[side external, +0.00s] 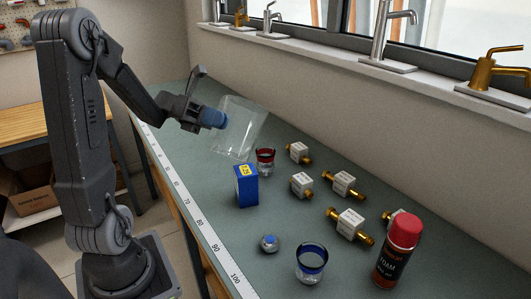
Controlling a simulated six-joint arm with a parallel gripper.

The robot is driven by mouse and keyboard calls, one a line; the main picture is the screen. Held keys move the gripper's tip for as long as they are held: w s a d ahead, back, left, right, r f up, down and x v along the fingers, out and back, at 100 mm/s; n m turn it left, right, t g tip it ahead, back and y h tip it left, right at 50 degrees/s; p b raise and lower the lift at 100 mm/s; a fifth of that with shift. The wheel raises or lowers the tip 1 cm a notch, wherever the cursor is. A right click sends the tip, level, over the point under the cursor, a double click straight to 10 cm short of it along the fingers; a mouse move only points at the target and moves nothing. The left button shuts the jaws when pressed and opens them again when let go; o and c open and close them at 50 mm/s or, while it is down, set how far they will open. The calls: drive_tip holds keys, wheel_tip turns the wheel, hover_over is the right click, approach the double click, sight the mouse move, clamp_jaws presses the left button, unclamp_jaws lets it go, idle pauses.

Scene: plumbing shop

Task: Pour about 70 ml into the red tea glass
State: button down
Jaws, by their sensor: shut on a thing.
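A clear, see-through jug (243,122) is held in the air above the bench, tilted with its lower right end over the red tea glass. My gripper (203,115) is shut on the jug's blue handle part (214,117) at its left side. The red tea glass (265,161), clear with a red band at the rim, stands upright on the bench just below the jug's lower right edge. I cannot tell how much liquid is in the jug or the glass, and no stream shows clearly.
A blue box (246,187) stands close to the red glass. A blue-rimmed glass (311,263), a small round grey-blue item (269,243) and a red-capped spray can (397,252) stand nearer. Several white-and-brass valves (346,224) lie to the right. A measuring strip (200,229) runs along the bench edge.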

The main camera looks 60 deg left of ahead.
drive_tip(key=shift+s+d+f+m, duration=0.2)
drive_tip(key=shift+s+f+m, duration=0.15)
drive_tip(key=shift+s+m, duration=0.15)
drive_tip(key=shift+s+d+f+m, duration=0.2)
drive_tip(key=shift+s+f+m, duration=0.2)
drive_tip(key=shift+m, duration=0.1)
wheel_tip(320, 180, down, 6)
drive_tip(key=s+d+m, duration=0.1)
drive_tip(key=s+m, duration=0.2)
drive_tip(key=m, duration=0.2)
drive_tip(key=shift+m, duration=0.4)
drive_tip(key=shift+w, duration=0.1)
